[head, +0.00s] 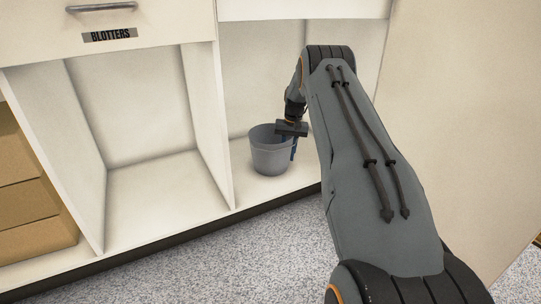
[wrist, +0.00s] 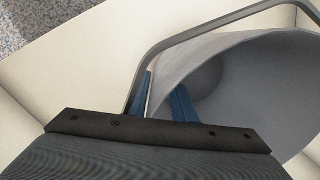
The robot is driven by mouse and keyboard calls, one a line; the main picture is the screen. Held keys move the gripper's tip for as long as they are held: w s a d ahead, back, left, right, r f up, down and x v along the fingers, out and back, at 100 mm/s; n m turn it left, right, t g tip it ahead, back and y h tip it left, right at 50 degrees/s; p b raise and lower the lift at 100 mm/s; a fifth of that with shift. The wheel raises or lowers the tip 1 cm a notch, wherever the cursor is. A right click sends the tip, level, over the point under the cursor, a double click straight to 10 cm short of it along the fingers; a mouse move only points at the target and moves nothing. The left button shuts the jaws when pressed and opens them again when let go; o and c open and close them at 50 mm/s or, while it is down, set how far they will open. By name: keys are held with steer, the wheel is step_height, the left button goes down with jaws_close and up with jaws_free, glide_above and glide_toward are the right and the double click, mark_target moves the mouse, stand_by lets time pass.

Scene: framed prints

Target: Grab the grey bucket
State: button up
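The grey bucket (head: 269,157) stands upright on the floor of the right cabinet compartment. In the wrist view the bucket (wrist: 262,95) fills the right side, with its mouth towards the camera and its grey bar handle (wrist: 190,32) arching across the top. My gripper (head: 293,150) points down at the bucket's right rim. In the wrist view my gripper (wrist: 161,100) has its two blue fingers apart, one inside the bucket and one outside, with the wall between them. A gap shows between the wall and the inner finger. The fingertips' lower ends are partly hidden.
A white divider (head: 208,110) stands left of the bucket, and a cabinet side panel (head: 440,110) is at right. The left compartment (head: 150,200) is empty under a drawer labelled BLOTTERS (head: 110,35). Brown boxes (head: 30,190) sit at far left. Speckled floor (head: 240,265) lies in front.

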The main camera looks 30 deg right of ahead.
steer(key=shift+f, duration=0.1)
jaws_close()
